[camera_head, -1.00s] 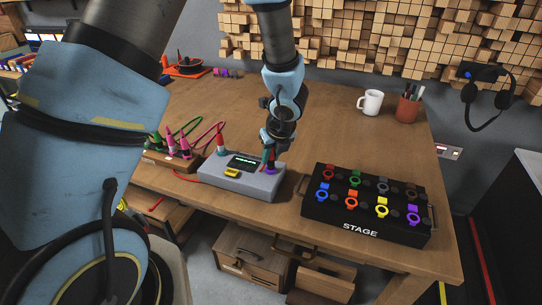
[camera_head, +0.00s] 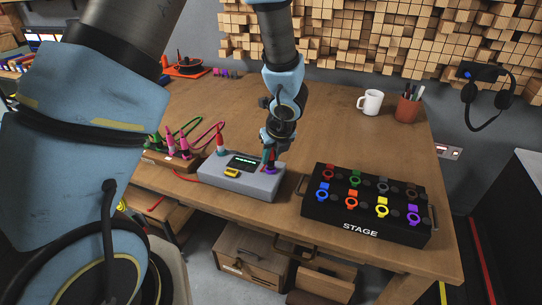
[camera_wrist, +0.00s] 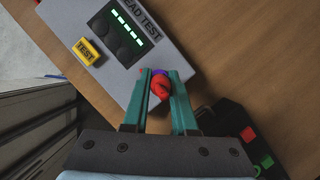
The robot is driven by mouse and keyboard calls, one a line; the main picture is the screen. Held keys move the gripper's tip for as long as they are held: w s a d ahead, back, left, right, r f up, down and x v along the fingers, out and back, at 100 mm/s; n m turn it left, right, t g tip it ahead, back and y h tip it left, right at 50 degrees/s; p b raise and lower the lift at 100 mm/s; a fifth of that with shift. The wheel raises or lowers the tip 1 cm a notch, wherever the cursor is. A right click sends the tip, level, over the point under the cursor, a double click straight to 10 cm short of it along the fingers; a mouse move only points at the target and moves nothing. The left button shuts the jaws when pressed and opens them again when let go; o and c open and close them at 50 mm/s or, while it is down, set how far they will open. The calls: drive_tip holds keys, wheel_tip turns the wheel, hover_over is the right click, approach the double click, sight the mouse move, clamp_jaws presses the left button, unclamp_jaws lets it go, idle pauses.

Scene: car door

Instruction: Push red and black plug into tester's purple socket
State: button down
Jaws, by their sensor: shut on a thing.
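The tester is a light grey box (camera_head: 238,181) near the table's front edge, with a dark display and a yellow TEST button (camera_wrist: 87,51). Its purple socket (camera_head: 270,171) is at the right end; a purple rim shows at the plug in the wrist view (camera_wrist: 157,72). My gripper (camera_head: 269,152) points down over that end. In the wrist view its teal fingers (camera_wrist: 160,84) are shut on the red and black plug (camera_wrist: 160,90), whose red top shows between them. The plug stands at the purple socket; how deep it sits is hidden by the fingers.
A red cone-shaped plug (camera_head: 221,143) stands at the tester's left end. A wooden rack (camera_head: 158,159) with green and pink plugs and cables is further left. A black STAGE box (camera_head: 361,232) with coloured rings is on the right. The table behind is mostly clear.

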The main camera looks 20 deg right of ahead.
drive_tip(key=shift+f+b, duration=0.65)
drive_tip(key=c, duration=0.6)
unclamp_jaws()
drive_tip(key=p+v, duration=0.2)
drive_tip(key=v, duration=0.8)
drive_tip(key=shift+s+r, duration=0.15)
drive_tip(key=shift+r, duration=0.25)
